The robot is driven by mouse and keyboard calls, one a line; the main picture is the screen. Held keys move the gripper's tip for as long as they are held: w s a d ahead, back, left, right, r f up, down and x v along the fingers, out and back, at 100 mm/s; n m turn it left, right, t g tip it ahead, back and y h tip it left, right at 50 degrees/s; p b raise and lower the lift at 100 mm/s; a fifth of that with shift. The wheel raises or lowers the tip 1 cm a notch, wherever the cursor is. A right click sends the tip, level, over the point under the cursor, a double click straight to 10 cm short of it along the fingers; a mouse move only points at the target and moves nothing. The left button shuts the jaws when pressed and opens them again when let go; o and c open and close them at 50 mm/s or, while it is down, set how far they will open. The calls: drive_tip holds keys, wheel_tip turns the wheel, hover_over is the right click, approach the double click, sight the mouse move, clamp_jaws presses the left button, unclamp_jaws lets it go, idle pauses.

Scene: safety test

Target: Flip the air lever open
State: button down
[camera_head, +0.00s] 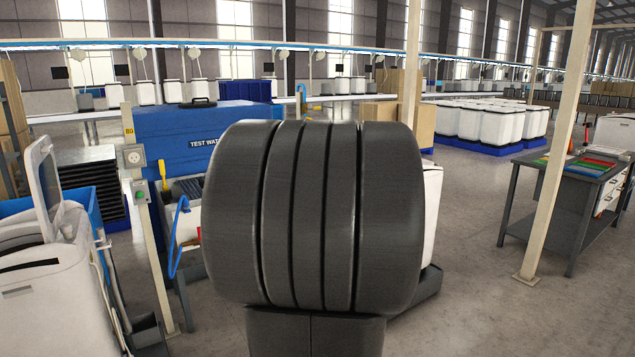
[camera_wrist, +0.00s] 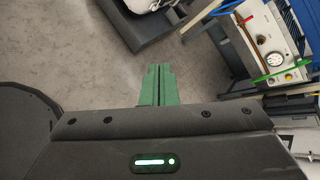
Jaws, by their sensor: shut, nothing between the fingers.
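In the wrist view, my gripper (camera_wrist: 157,84) has its two green fingers together with nothing between them. It points over bare floor, to the left of a pale test panel (camera_wrist: 262,30) and apart from it. The panel carries a round white gauge (camera_wrist: 274,59), a long green lever-like bar (camera_wrist: 275,75) slanting across its lower part, and a small red piece (camera_wrist: 245,20). I cannot tell which of these is the air lever, or whether it is open. In the head view my own arm covers the middle and hides the gripper and most of the panel.
A blue test water tank (camera_head: 185,135) stands behind, with a blue hose (camera_head: 177,235) below it. A white appliance (camera_head: 50,290) with a raised lid stands at left. A pale post (camera_head: 150,230) rises beside it.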

drive_tip(key=w+d+r+m+t+y+p, duration=0.1)
drive_tip(key=w+r+m+t+p, duration=0.6)
drive_tip(key=w+r+m, duration=0.6)
drive_tip(key=w+r+t, duration=0.2)
drive_tip(key=w+r, duration=0.5)
drive_tip(key=r, duration=0.2)
drive_tip(key=shift+w+d+r+t+p, duration=0.15)
drive_tip(key=shift+w+d+t+p, duration=0.05)
drive_tip(key=shift+t+p, duration=0.2)
